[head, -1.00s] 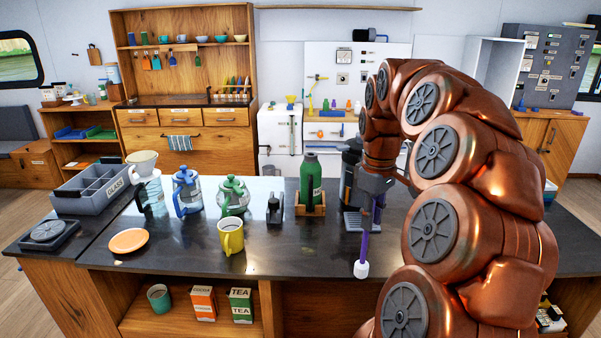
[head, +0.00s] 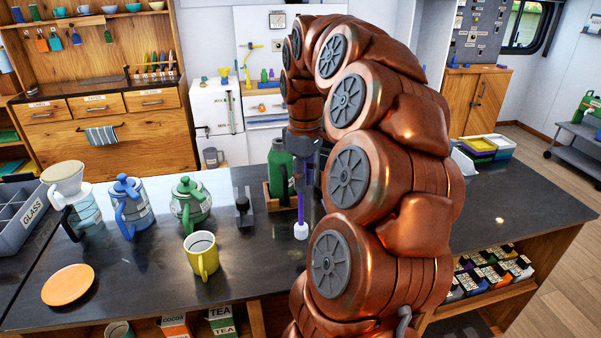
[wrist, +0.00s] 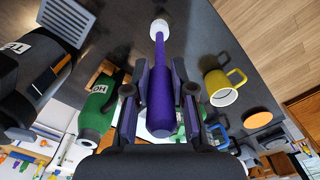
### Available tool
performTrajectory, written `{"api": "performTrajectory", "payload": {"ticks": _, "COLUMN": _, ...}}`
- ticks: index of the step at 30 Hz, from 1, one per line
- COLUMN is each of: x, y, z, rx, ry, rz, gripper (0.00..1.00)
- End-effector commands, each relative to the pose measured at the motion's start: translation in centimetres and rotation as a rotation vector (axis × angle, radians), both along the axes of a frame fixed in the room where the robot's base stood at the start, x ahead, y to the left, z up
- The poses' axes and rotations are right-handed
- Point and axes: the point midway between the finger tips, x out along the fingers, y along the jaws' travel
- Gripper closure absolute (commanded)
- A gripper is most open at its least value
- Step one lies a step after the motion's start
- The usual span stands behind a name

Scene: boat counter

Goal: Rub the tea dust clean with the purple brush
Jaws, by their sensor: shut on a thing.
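The purple brush (head: 301,203) hangs upright from my gripper (head: 303,160), its white head (head: 300,231) pointing down over the dark counter (head: 255,262). I cannot tell whether the white head touches the counter. In the wrist view my gripper (wrist: 160,88) is shut on the brush's purple handle (wrist: 163,98), with the white head (wrist: 160,27) beyond the fingers. I cannot make out tea dust for certain. A small pale spot (head: 499,220) shows on the counter's right part; it may be dust or a reflection.
A green bottle (head: 279,168) stands close behind the brush. A yellow mug (head: 202,256), green pot (head: 189,204), blue press (head: 129,206) and orange plate (head: 68,285) stand to the left. Stacked trays (head: 483,146) sit at the back right. The counter's right part is mostly clear.

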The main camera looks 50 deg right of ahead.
Motion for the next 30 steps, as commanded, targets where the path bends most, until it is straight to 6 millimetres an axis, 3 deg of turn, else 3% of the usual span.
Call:
{"api": "performTrajectory", "payload": {"ticks": 20, "x": -0.3, "y": -0.3, "z": -6.8, "rx": 0.001, "ry": 0.000, "rz": -0.009, "gripper": 1.00}}
{"api": "performTrajectory", "payload": {"ticks": 30, "x": 0.1, "y": 2.0, "z": -6.7, "rx": -0.001, "ry": 0.000, "rz": -0.013, "gripper": 1.00}}
